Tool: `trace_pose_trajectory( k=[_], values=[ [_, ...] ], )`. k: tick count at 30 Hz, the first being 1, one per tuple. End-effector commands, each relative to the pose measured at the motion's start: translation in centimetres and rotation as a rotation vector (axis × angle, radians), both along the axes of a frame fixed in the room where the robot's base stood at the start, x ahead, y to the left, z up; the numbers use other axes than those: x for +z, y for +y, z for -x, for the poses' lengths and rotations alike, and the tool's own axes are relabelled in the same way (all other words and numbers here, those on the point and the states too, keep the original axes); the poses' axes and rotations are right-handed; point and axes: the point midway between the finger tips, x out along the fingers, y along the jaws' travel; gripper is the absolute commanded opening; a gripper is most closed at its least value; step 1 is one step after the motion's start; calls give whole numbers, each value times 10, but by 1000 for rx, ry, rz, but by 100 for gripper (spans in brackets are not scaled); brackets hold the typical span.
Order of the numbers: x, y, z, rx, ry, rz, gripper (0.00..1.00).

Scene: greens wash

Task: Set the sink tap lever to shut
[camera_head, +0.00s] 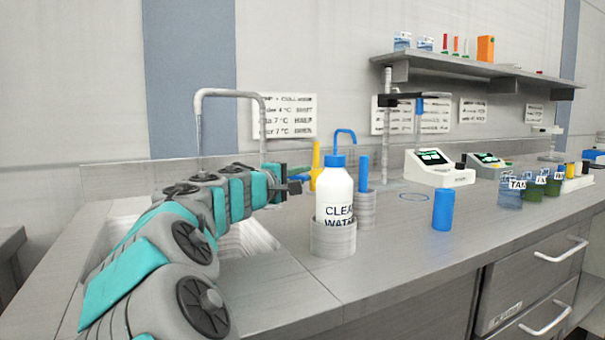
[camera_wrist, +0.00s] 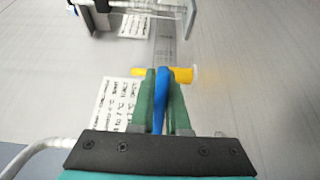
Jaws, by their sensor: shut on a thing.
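The sink tap is a grey gooseneck pipe (camera_head: 231,93) that arches over the sink (camera_head: 250,240) at the left. A yellow upright post (camera_head: 315,160) stands to its right, and also shows just past my fingertips in the wrist view (camera_wrist: 182,73). A blue lever (camera_head: 300,172) reaches from this post toward the left. My gripper (camera_head: 292,181) is shut on the blue lever, which runs between the green fingers in the wrist view (camera_wrist: 160,100). The fingers hide part of it. My arm covers much of the sink.
A white bottle (camera_head: 335,197) with a blue cap, lettered for clean water, stands in a grey holder (camera_head: 332,240) close right of my gripper. A blue cylinder (camera_head: 443,209) stands on the counter (camera_head: 400,250). Instruments (camera_head: 440,167) and labelled beakers (camera_head: 510,193) are farther right, below a wall shelf (camera_head: 470,68).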

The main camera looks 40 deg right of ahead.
Motion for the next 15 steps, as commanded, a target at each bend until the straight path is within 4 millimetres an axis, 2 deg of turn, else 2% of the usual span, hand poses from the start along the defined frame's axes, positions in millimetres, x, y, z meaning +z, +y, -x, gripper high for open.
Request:
trace_pose_trajectory(
  k=[7, 15],
  values=[
    [1, 8, 4, -114, -1, -1, 0],
    [0, 10, 6, -138, 0, -2, 0]
  ],
)
